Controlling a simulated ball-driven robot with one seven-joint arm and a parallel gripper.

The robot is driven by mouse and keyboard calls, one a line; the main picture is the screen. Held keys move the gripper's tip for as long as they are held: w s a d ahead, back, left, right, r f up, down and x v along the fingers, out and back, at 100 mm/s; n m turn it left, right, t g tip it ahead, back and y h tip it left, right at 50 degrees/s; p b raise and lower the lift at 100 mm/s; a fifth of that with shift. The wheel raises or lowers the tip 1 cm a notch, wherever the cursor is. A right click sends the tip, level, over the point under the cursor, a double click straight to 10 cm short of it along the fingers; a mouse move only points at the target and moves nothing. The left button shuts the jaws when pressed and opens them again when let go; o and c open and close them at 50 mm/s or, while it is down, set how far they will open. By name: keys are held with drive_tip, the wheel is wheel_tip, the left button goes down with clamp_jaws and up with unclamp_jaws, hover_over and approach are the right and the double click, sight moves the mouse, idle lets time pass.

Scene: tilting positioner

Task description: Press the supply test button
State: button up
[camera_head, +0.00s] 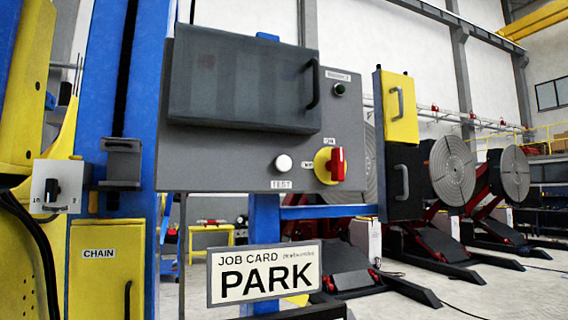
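The supply test button is a round white button (283,163) on the lower part of a grey control panel (225,170). A small label (281,184) reading TEST sits just under it. To its right is a red rotary switch (337,164) on a yellow plate. A small dark green round fitting (339,89) with a label above it is at the panel's upper right. A dark flap with a handle (245,80) covers the upper part of the panel. My gripper is not in view, and nothing covers the button.
A job card (265,273) reading PARK hangs below the panel. A yellow door (398,108) with a handle sticks out at the right. A small switch box (56,187) and a yellow CHAIN cabinet (97,268) stand at left. Round-faced positioners (452,171) stand behind.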

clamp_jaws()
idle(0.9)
